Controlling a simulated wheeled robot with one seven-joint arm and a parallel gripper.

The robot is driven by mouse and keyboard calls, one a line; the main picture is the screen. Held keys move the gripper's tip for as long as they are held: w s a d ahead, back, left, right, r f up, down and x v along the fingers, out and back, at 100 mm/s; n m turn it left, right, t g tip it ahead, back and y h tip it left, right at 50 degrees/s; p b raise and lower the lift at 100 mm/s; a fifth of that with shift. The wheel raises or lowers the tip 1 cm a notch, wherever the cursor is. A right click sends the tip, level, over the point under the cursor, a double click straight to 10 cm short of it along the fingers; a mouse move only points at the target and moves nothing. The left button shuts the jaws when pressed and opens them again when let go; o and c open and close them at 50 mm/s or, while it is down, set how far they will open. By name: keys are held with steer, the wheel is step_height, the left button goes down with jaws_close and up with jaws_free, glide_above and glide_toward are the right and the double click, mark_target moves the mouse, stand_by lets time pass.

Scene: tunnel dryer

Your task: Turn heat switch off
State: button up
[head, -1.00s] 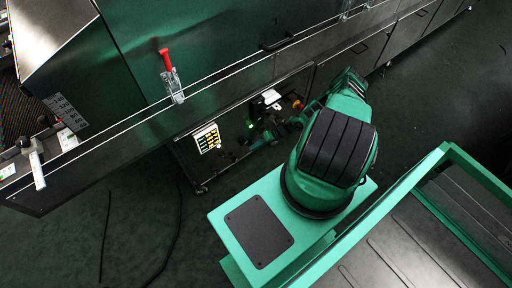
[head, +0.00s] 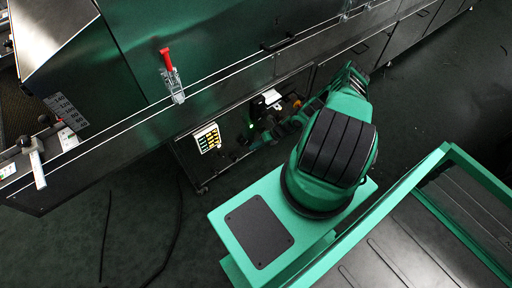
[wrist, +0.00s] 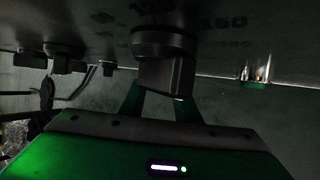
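A dark rotary knob (wrist: 166,72) hangs from a panel with printed figures at the top of the wrist view. Which label belongs to it, and which control is the heat switch, I cannot read. My gripper (wrist: 157,106) is just below this knob, with two green fingers spread apart and a gap between them. The knob hides the fingertips, so contact cannot be told. I see nothing held. A second dark knob (wrist: 66,63) is to the left. In the head view my gripper is small and dark beside the low control cart and partly hidden by my arm.
The green dryer body (head: 210,45) with a red-handled clamp (head: 168,68) stands above the cart. A shiny metal fitting with a green end (wrist: 256,72) is right of the knob. Floor at lower left is open except for dark cables.

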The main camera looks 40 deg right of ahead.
steer(key=v, duration=1)
steer(key=shift+d+r, duration=0.15)
steer(key=shift+r, duration=0.1)
steer(key=shift+s, duration=0.1)
